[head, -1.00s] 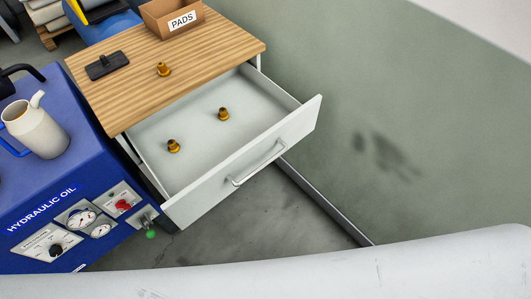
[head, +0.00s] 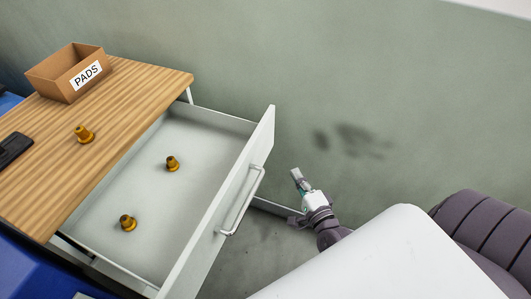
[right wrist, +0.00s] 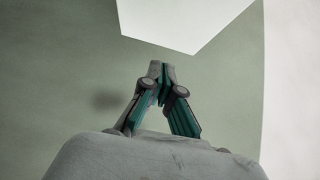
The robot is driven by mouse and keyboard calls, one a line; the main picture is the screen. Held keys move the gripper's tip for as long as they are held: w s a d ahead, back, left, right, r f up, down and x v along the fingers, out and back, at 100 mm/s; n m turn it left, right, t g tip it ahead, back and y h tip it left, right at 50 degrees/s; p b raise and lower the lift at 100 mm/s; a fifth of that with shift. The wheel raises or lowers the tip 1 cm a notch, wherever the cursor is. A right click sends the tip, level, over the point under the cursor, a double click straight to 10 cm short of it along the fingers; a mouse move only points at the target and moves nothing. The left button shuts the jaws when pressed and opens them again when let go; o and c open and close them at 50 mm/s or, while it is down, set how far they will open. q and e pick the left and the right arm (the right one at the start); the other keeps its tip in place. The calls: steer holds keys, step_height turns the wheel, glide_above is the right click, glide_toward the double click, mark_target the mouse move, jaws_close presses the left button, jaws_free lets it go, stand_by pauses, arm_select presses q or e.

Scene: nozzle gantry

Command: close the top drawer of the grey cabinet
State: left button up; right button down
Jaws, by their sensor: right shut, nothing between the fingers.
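The top drawer (head: 205,130) of the grey cabinet stands pulled out below the wooden top. Its light grey front has a bar handle (head: 243,200). Two brass nozzles lie inside, one nearer the middle (head: 172,163) and one nearer the front left (head: 128,222). My right gripper (head: 296,175) is to the right of the drawer front, apart from it and the handle. In the right wrist view its fingers (right wrist: 160,72) are together with nothing between them. A pale flat surface, which I cannot identify for sure, shows ahead of them. My left gripper is not in view.
On the wooden top (head: 140,85) are a cardboard box marked PADS (head: 65,75), a brass nozzle (head: 84,134) and a black object (head: 14,148). A blue machine (head: 25,270) stands at lower left. A green-grey wall (head: 350,70) is behind; floor shows below the handle.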

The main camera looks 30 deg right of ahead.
mark_target(266, 143)
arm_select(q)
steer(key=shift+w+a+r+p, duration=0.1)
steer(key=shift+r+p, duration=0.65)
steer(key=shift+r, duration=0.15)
arm_select(e)
steer(key=shift+w+a, duration=0.2)
steer(key=shift+w, duration=1.8)
steer(key=shift+w+a, duration=0.25)
steer(key=shift+w, duration=1.8)
steer(key=shift+w+a, duration=0.2)
steer(key=shift+w, duration=1.8)
steer(key=shift+a, duration=0.1)
